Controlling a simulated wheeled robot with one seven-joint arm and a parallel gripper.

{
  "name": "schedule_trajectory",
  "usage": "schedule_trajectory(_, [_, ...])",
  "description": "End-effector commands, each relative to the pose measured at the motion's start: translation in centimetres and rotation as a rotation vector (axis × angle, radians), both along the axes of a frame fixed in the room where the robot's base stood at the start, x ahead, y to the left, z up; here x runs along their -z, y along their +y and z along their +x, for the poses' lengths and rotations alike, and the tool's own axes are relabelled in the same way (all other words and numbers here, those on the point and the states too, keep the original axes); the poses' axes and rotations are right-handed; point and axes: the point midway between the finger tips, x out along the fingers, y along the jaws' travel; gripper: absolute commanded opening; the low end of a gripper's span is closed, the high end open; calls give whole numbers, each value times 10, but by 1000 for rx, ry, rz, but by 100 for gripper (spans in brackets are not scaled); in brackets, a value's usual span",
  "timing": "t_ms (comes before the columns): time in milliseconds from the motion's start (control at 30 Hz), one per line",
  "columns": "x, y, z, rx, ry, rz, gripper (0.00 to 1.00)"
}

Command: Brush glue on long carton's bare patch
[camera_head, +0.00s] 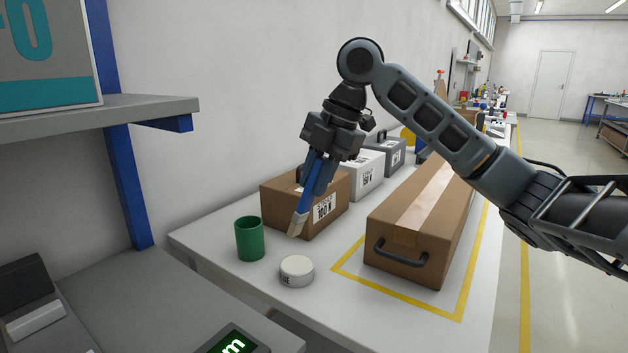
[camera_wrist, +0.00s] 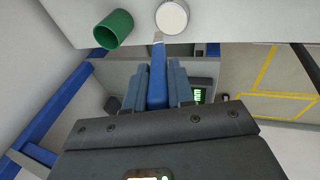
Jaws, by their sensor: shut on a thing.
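My gripper (camera_head: 316,186) points down and is shut on a blue-handled brush (camera_head: 298,220). In the wrist view the brush (camera_wrist: 157,80) lies between the fingers (camera_wrist: 157,66). Its pale bristles hang above the table, behind and above a round white glue pot (camera_head: 296,272), apart from it in the head view. The pot also shows in the wrist view (camera_wrist: 172,16). The long brown carton (camera_head: 449,222) lies right of the pot, with a tape strip along its top. A slightly darker patch (camera_head: 405,237) shows at the tape's near end; I cannot tell if it is bare.
A green cup (camera_head: 249,240) stands left of the pot. A smaller brown box (camera_head: 275,207) and grey cases (camera_head: 368,178) stand behind the brush. Yellow tape (camera_head: 447,314) outlines the carton's place. A grey shelf (camera_head: 100,115) juts out at left.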

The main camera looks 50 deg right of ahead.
Motion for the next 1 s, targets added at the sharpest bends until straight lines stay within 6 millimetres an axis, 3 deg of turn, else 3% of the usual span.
schedule_trajectory(533, [51, 0, 0, 0, 0, -1, 0])
schedule_trajectory(1000, [55, 0, 0, 0, 0, 0, 0])
